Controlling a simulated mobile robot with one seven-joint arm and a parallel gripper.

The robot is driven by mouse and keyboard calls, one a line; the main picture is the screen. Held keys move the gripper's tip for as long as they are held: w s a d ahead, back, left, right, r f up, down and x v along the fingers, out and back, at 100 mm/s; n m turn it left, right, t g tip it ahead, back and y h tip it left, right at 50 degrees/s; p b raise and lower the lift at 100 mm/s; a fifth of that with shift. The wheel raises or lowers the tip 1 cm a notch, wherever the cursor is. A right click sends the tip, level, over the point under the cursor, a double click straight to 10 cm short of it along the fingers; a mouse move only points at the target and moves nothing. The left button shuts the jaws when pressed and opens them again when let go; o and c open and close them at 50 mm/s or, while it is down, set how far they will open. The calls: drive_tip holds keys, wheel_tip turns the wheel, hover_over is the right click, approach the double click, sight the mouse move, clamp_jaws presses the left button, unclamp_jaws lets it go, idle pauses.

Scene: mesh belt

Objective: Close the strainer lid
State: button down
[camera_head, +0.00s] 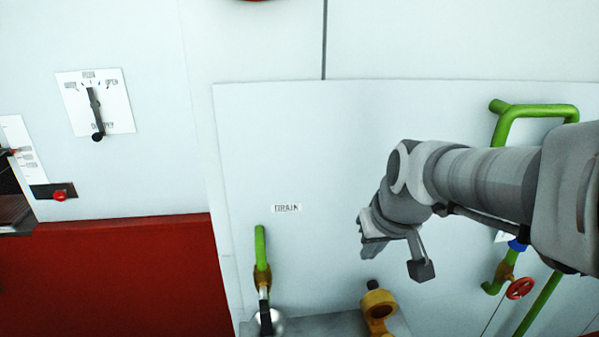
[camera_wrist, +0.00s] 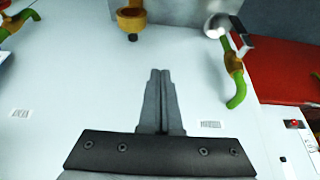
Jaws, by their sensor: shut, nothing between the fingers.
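A brass strainer (camera_head: 378,308) with a ring-shaped face and a dark stub on top stands at the bottom of the head view, at a grey ledge by the white panel. In the wrist view the strainer (camera_wrist: 131,20) is at the top edge, partly cut off. I cannot tell which part is its lid or how far it is open. My gripper (camera_head: 366,250) is above the strainer and a little left of it in the head view, apart from it. In the wrist view my gripper (camera_wrist: 160,75) has its fingers together with nothing between them.
A green pipe with a brass valve (camera_head: 262,275) and a grey ball end stand left of the strainer, below a DRAIN label (camera_head: 287,208). Green pipes (camera_head: 535,110) and a red handwheel (camera_head: 519,288) are at the right. A lever dial (camera_head: 95,103) and red panel (camera_head: 130,275) are left.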

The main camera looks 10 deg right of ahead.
drive_tip(key=b, duration=0.2)
hover_over(376, 298)
drive_tip(key=w, duration=0.4)
wheel_tip(376, 298, down, 11)
drive_tip(key=shift+g, duration=0.3)
drive_tip(key=x, duration=0.6)
drive_tip(key=p+x, duration=0.1)
drive_tip(key=x, duration=0.3)
drive_tip(key=shift+a+f, duration=0.1)
drive_tip(key=shift+a, duration=0.15)
drive_tip(key=s, duration=0.4)
drive_tip(key=shift+d, duration=0.1)
drive_tip(key=shift+s+b, duration=0.1)
drive_tip(key=shift+b, duration=0.3)
